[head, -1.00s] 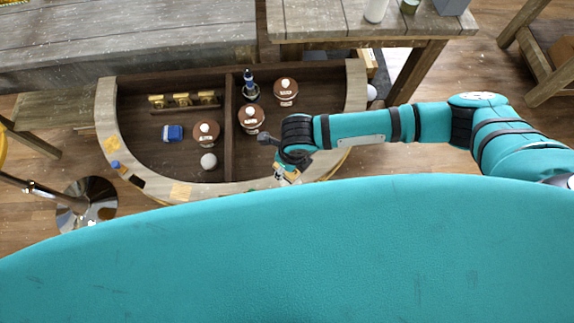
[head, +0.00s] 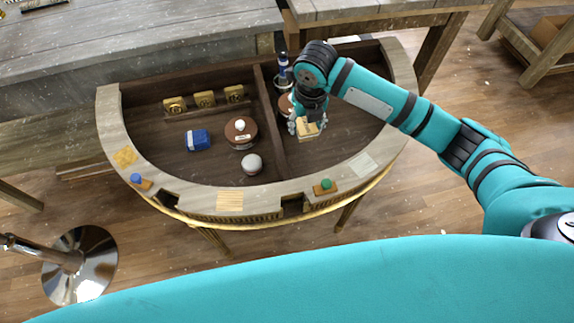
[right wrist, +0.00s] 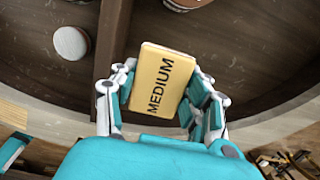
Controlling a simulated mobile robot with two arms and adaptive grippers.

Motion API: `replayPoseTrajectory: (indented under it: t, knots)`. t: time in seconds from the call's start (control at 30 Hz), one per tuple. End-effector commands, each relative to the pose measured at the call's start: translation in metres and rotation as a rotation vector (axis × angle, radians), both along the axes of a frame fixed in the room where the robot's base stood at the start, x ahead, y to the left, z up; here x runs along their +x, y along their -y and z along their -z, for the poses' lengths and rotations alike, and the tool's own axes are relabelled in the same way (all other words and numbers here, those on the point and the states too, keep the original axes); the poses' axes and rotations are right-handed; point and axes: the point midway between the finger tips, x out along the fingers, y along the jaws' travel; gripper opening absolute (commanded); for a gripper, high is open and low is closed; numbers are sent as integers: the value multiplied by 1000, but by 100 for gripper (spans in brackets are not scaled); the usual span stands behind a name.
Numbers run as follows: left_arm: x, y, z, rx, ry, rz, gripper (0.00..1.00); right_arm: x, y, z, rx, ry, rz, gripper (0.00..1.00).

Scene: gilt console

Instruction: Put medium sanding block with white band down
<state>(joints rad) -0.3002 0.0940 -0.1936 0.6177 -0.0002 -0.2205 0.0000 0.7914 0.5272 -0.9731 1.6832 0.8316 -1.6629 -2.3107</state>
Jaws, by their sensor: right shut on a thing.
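The medium sanding block (head: 310,131) is a tan block. In the right wrist view its face (right wrist: 162,80) reads "MEDIUM", with a paler edge; a white band is not clear. My left gripper is not in view.
A divider (head: 268,125) splits the console. A blue-topped bottle (head: 283,70) and a partly hidden tin (head: 285,106) stand behind my gripper.

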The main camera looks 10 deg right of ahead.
Motion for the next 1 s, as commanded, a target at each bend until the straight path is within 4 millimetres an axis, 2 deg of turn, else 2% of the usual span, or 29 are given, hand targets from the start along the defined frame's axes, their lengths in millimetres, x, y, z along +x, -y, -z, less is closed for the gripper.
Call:
replayPoseTrajectory:
  t: [0.03,0.33,0.57,0.73,1.0]
  knots:
    - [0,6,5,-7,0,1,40,1,2,5,0,-3,10,12]
    - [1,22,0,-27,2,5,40,1,4,52,2,-6,17,12]
    - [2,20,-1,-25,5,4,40,2,3,71,2,-4,15,12]
    - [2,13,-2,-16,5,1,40,1,3,96,2,-4,16,12]
    - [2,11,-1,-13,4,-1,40,2,4,101,2,-1,14,12]
